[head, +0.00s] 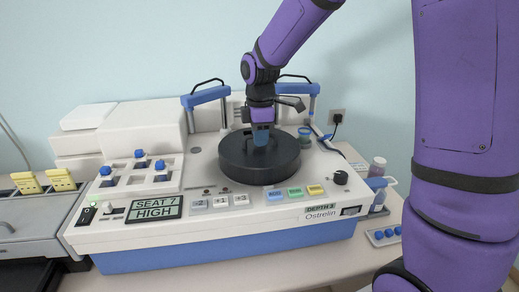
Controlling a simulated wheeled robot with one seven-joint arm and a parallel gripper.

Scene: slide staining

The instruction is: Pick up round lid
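A large dark round lid (236,168) sits on the white staining machine (330,165), right of the machine's middle. My gripper (261,128) points down above the lid's centre. The lid looks level and resting on the machine. The fingers are too small and too hidden to tell whether they are open or shut on anything.
Blue-topped frames (205,96) stand behind the lid. Capped bottles (377,167) stand at the right.

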